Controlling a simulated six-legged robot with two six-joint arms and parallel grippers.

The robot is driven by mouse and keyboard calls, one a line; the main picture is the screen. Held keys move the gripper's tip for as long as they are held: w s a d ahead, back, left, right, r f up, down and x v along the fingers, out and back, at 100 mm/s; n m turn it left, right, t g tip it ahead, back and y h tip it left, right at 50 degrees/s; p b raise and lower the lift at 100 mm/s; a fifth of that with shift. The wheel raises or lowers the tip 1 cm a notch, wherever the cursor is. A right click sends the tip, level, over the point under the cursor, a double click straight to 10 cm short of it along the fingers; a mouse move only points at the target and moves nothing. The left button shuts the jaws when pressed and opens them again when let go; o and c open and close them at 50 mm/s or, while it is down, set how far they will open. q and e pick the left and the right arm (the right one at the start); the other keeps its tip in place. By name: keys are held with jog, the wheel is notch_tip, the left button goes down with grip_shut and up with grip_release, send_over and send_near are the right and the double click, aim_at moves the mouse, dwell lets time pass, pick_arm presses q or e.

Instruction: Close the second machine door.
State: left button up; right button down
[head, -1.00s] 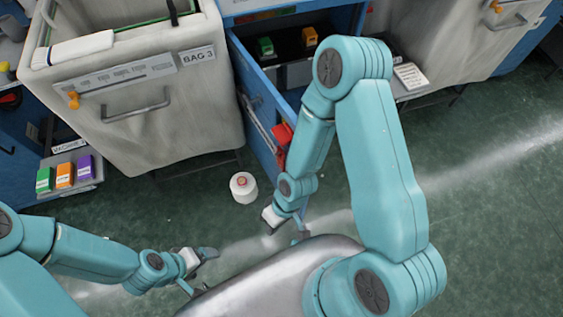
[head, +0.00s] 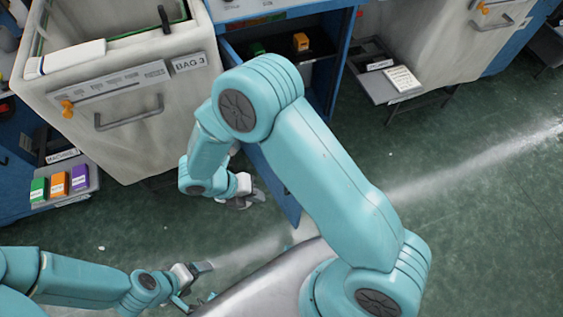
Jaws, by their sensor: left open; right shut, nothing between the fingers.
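The blue machine door (head: 278,187) stands open, swung out toward me from the blue cabinet (head: 343,50). My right arm hides much of the door and part of the cabinet opening. My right gripper (head: 252,202) is shut and empty, just left of the door, on its outer side. I cannot tell whether it touches the door. My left gripper (head: 198,284) is open and empty, low in the picture and well away from the door.
A bag bin (head: 125,150) marked BAG 3 stands left of the cabinet. A shelf (head: 93,182) with green, orange and purple boxes is at the left. A tray (head: 375,88) with a white card juts out at the right. An orange box (head: 301,41) sits inside the cabinet.

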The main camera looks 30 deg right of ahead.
jog(key=w+r+n+t+h, duration=0.2)
jog(key=w+r+n+h, duration=0.1)
jog(key=w+r+n, duration=0.25)
jog(key=d+f, duration=0.6)
jog(key=d, duration=0.5)
jog(key=shift+s+d+f+p, duration=0.2)
jog(key=shift+s+f+p, duration=0.15)
jog(key=shift+s+p, duration=0.1)
jog(key=shift+d, duration=0.15)
